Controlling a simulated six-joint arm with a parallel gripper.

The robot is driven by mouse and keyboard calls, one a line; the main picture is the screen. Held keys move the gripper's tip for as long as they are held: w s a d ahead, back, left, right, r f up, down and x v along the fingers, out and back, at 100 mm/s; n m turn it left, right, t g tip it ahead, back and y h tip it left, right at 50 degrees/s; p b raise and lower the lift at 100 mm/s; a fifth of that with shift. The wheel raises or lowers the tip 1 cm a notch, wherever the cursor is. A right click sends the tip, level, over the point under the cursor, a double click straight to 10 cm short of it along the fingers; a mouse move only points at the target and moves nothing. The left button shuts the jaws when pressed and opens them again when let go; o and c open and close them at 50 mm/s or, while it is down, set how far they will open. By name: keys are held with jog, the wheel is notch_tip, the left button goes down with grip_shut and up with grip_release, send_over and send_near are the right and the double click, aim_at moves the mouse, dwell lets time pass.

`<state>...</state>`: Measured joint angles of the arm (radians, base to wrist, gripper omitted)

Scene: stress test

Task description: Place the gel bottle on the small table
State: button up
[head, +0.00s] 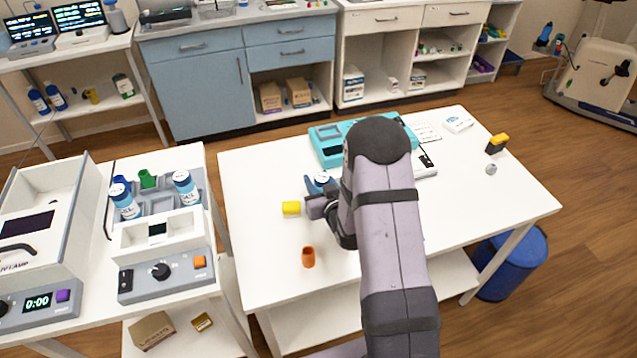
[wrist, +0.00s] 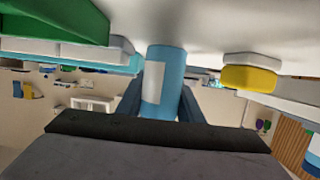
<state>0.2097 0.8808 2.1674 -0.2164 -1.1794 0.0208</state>
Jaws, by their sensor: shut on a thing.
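My gripper (head: 318,197) is shut on a blue gel bottle (head: 322,179) above the left part of the white middle table (head: 265,255). In the wrist view the fingers (wrist: 161,102) clasp the blue bottle (wrist: 172,75) from both sides, with its pale label facing the camera. The bottle's far end is close to the white surface; I cannot tell whether it touches. My arm hides part of the table. Two similar bottles with white labels, one on the left (head: 127,205) and one on the right (head: 187,190), stand in a grey rack on the left table.
A yellow piece (head: 291,208) lies just left of my gripper, and an orange cup (head: 308,257) stands nearer the front. A teal device (head: 330,145) is behind the gripper. A yellow-black item (head: 497,143) is at the right.

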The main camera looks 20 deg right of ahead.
notch_tip(320, 180, up, 10)
jog(key=shift+f+b, duration=0.25)
jog(key=shift+b, duration=0.15)
notch_tip(320, 180, up, 4)
jog(key=p, duration=0.3)
jog(key=shift+f+p, duration=0.1)
jog(key=shift+p, duration=0.3)
jog(key=shift+f+b, duration=5.9)
jog(key=shift+f, duration=0.85)
jog(key=shift+f, duration=0.1)
